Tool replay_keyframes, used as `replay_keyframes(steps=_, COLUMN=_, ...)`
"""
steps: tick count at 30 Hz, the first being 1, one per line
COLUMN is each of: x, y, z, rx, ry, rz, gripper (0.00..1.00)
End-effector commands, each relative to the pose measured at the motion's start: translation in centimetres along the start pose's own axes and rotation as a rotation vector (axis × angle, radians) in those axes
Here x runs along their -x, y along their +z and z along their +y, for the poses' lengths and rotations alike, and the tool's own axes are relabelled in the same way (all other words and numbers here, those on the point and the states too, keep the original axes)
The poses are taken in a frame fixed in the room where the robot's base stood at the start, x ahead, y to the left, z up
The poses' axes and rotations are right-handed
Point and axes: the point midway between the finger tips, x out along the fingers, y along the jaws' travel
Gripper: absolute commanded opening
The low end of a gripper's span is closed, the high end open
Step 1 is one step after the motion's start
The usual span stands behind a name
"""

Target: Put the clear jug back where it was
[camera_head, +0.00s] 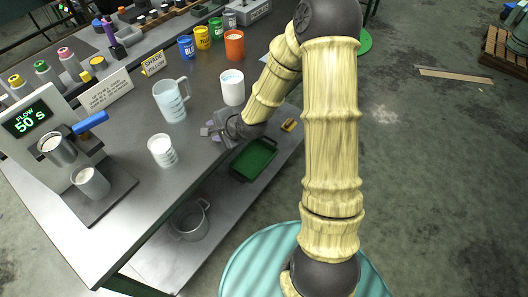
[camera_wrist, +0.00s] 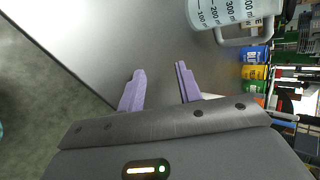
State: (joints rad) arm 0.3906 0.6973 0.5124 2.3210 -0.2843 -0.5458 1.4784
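The clear jug (camera_head: 171,101) stands upright on the grey table, with its handle on the right side. In the wrist view the jug (camera_wrist: 228,12) shows at the top right, with measuring marks and its handle, cut by the frame edge. My gripper (camera_head: 212,131) is low over the table, in front and to the right of the jug and apart from it. In the wrist view its two purple fingers (camera_wrist: 159,82) are spread with nothing between them.
A white graduated beaker (camera_head: 161,150) and a white cup (camera_head: 232,88) flank the jug. The dispersing machine (camera_head: 48,138) reads "FLOW 50 s" at left. Blue (camera_head: 186,48), yellow (camera_head: 202,38) and orange (camera_head: 234,45) cups stand behind.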

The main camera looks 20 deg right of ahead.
Motion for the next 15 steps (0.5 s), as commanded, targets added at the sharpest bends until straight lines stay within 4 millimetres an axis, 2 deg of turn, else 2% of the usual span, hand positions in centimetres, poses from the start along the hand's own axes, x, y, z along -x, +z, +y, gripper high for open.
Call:
replay_keyframes(steps=8, x=6.1, y=-1.0, z=2.4, rx=0.512, ry=0.263, rz=0.09, gripper=0.35)
replay_keyframes(steps=15, x=14.1, y=-1.1, z=4.8, rx=0.941, ry=0.521, rz=0.051, gripper=0.35)
